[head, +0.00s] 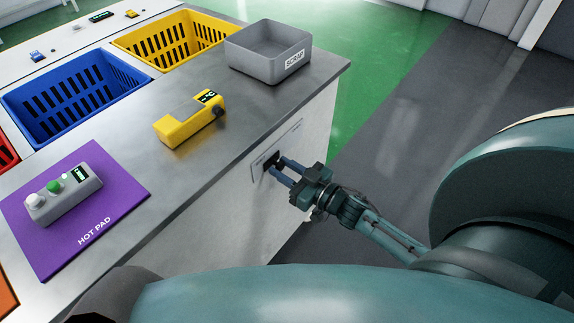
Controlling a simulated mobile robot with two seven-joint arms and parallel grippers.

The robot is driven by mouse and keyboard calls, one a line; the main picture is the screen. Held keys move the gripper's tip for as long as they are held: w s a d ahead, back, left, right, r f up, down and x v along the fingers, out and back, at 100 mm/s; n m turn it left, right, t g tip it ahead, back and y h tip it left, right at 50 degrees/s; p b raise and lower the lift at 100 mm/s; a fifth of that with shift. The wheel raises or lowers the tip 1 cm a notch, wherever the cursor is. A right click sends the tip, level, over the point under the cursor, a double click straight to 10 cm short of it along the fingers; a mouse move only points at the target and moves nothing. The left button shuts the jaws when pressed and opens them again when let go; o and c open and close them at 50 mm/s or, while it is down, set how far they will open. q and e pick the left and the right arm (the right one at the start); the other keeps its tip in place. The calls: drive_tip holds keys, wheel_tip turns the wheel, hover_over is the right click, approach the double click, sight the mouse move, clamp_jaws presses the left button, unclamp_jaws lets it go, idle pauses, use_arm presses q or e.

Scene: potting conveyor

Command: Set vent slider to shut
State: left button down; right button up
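The vent slider's plate (291,138) is set in the white front side of the counter, with small lettering too small to read. Its dark knob (268,161) sits at the lower left part of the plate. My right gripper (276,169) reaches in from the right, with its two blue fingers spread apart and their tips at the knob. The fingertips partly hide the knob, and I cannot tell whether they press on it or only stand around it. My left gripper is not in view.
On the grey counter (243,125) stand a yellow device (185,125), a grey scrap bin (262,68), and a purple hot pad (115,205) bearing a grey button box (65,196). Blue (60,82) and yellow (165,35) crates are behind. The floor to the right is clear.

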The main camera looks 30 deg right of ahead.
drive_tip(key=o, duration=0.4)
drive_tip(key=shift+c, duration=0.2)
drive_tip(key=v, duration=1.3)
drive_tip(key=shift+s, duration=0.2)
